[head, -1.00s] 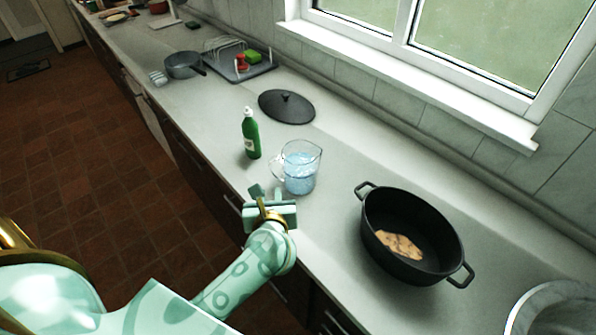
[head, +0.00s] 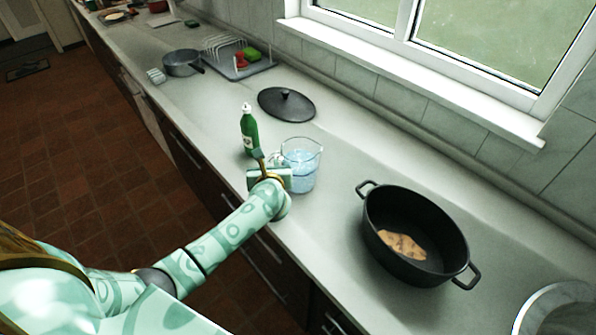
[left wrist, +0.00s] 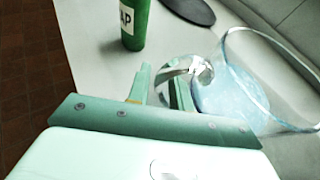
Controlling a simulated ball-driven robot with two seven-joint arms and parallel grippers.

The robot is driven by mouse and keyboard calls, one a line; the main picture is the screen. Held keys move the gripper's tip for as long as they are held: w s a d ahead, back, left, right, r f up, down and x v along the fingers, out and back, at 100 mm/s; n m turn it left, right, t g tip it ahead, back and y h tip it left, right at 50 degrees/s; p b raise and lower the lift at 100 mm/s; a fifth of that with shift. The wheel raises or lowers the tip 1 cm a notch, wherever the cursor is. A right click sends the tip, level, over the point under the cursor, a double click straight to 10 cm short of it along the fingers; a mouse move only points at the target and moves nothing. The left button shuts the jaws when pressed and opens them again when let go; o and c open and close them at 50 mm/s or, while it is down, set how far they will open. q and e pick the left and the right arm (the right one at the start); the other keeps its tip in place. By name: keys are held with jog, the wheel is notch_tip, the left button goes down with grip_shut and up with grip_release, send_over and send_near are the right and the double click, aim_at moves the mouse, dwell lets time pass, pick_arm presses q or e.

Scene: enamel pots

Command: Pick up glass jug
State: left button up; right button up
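The glass jug (head: 301,173) stands upright on the counter with blue-tinted liquid in it. In the left wrist view it fills the right side (left wrist: 245,85), its clear handle (left wrist: 190,65) pointing toward my fingers. My left gripper (head: 262,162) is at the handle side of the jug, low over the counter. In the left wrist view its two green fingers (left wrist: 160,85) are apart, with the handle at their tips. I cannot tell whether they touch it. My right gripper is not in view.
A green soap bottle (head: 249,132) stands close behind the left gripper. A black lid (head: 287,105) lies beyond the jug. A black pot (head: 414,232) with food inside is to the right. The counter between jug and pot is clear.

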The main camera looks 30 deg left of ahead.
pick_arm(q)
jog(key=shift+r, duration=0.1)
jog(key=shift+c, duration=0.2)
grip_shut()
jog(key=shift+s, duration=0.1)
dwell(0.9)
